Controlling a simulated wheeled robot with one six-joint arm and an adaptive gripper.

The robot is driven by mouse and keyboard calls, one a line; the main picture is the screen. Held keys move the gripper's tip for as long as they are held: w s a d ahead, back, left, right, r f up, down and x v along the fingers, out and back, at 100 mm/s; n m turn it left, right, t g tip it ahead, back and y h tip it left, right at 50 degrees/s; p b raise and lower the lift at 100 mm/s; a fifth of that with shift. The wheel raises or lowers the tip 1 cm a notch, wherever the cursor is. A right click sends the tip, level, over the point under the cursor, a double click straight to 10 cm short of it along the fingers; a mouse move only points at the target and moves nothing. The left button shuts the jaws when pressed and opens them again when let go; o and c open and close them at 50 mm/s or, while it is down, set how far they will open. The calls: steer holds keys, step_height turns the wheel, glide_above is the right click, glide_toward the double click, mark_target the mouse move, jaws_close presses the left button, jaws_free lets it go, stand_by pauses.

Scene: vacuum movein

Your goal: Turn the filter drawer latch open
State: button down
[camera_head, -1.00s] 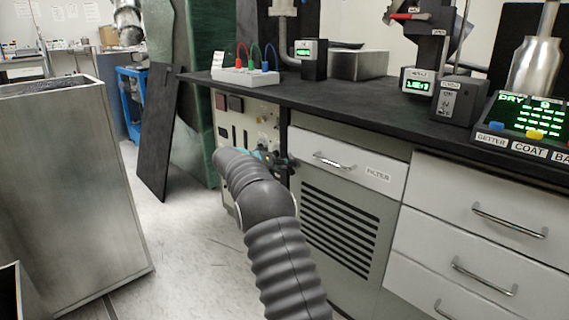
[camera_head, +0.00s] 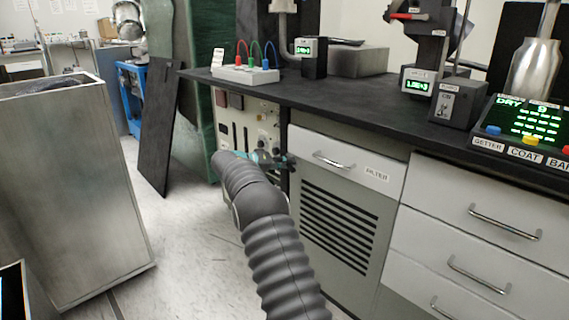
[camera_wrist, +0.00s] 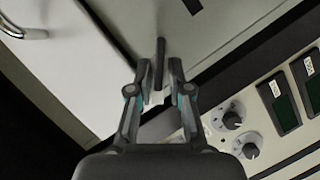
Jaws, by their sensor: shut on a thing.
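The filter drawer (camera_head: 340,160) is a white front with a bar handle and a FILTER label, under the black bench. My gripper (camera_head: 280,160) is at the drawer's left edge, partly hidden by my arm. In the wrist view my gripper (camera_wrist: 160,82) has its fingers closed around a thin dark bar, the latch (camera_wrist: 159,58), which stands upright in that picture. The drawer's front (camera_wrist: 75,60) and part of its handle (camera_wrist: 25,32) show to the left there. The latch cannot be made out clearly in the head view.
A panel with knobs (camera_wrist: 240,130) is close on the right in the wrist view. The vent grille (camera_head: 338,225) is below the drawer, and more drawers (camera_head: 480,215) stand to the right. A tall metal bin (camera_head: 70,190) is at the left, with clear floor between.

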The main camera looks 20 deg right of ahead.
steer(key=shift+d+f+n+g+h+p, duration=0.15)
steer(key=shift+n+g+h+p, duration=0.35)
steer(key=shift+n+p, duration=0.6)
steer(key=shift+w+f+n+h+p, duration=0.15)
steer(key=shift+n+h, duration=0.25)
steer(key=shift+n, duration=0.45)
steer(key=shift+s+f+n+h+p, duration=0.1)
steer(key=shift+f+n+h+p, duration=0.25)
steer(key=shift+n, duration=0.5)
stand_by(3.0)
steer(key=c, duration=1.3)
jaws_free()
steer(key=shift+r, duration=0.1)
steer(key=shift+w, duration=0.1)
steer(key=shift+a, duration=0.2)
steer(key=shift+a, duration=0.1)
steer(key=a, duration=1.1)
steer(key=shift+w+a, duration=0.3)
steer(key=shift+a, duration=0.1)
